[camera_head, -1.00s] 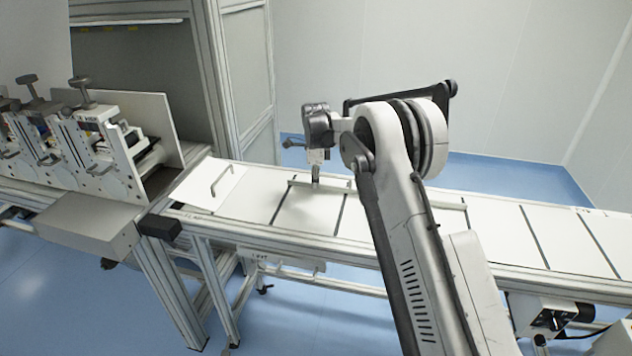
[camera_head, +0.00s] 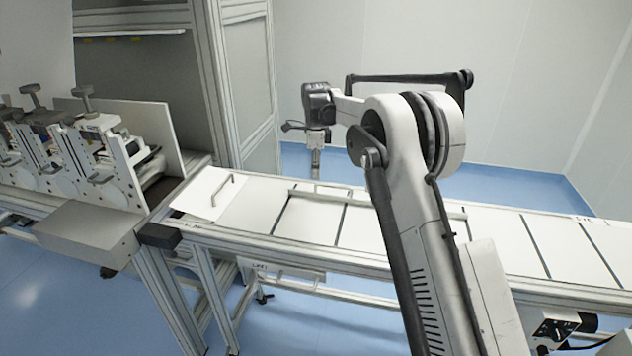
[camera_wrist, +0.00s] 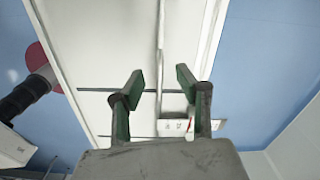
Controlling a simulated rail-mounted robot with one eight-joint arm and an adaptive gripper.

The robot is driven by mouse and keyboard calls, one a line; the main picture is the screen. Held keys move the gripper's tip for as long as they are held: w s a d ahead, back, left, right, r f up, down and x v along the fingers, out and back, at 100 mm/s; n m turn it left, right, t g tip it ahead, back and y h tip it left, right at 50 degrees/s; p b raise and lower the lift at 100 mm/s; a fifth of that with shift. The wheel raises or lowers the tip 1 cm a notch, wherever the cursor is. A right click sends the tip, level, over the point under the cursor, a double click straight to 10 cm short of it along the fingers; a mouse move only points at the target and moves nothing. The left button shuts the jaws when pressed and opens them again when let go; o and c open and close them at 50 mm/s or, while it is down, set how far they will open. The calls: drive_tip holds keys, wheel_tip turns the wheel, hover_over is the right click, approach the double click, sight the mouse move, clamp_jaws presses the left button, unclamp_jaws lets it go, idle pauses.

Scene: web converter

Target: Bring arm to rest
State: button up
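My gripper (camera_head: 316,165) hangs pointing down above the far side of the white conveyor table in the head view. In the wrist view its two green-padded fingers (camera_wrist: 157,90) stand apart with a clear gap. Nothing is held between them. The white table surface (camera_wrist: 100,50) lies below the fingertips, with a gap that I cannot measure. My arm reaches up from the bottom of the head view and bends over the table.
The conveyor (camera_head: 490,225) has dark cross lines and a thin rail along it. A white plate with a handle (camera_head: 207,190) lies at its left end. Machine units (camera_head: 95,145) stand farther left. A grey cabinet frame (camera_head: 240,90) rises behind. Blue floor surrounds the table.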

wheel_tip(320, 180, up, 3)
drive_tip(key=shift+s+r, duration=0.1)
drive_tip(key=shift+r, duration=0.1)
drive_tip(key=s+d+r+n+t, duration=0.2)
drive_tip(key=s+d+r+n, duration=0.25)
drive_tip(key=s+r, duration=0.5)
drive_tip(key=s+d+r+n+t, duration=0.1)
drive_tip(key=s+d+r+n, duration=0.35)
drive_tip(key=s, duration=0.85)
drive_tip(key=s+d+f+n+t, duration=0.1)
drive_tip(key=s+f+n, duration=0.1)
drive_tip(key=s, duration=0.7)
drive_tip(key=s+d+f+n+t, duration=0.1)
drive_tip(key=s+n, duration=0.4)
drive_tip(key=s, duration=0.5)
drive_tip(key=s+d+f+n+t, duration=0.1)
drive_tip(key=s+f+n+t, duration=0.1)
drive_tip(key=s, duration=0.8)
drive_tip(key=shift+d+f+n+b, duration=0.35)
drive_tip(key=shift+d+f+n, duration=0.05)
drive_tip(key=shift+f+n, duration=0.35)
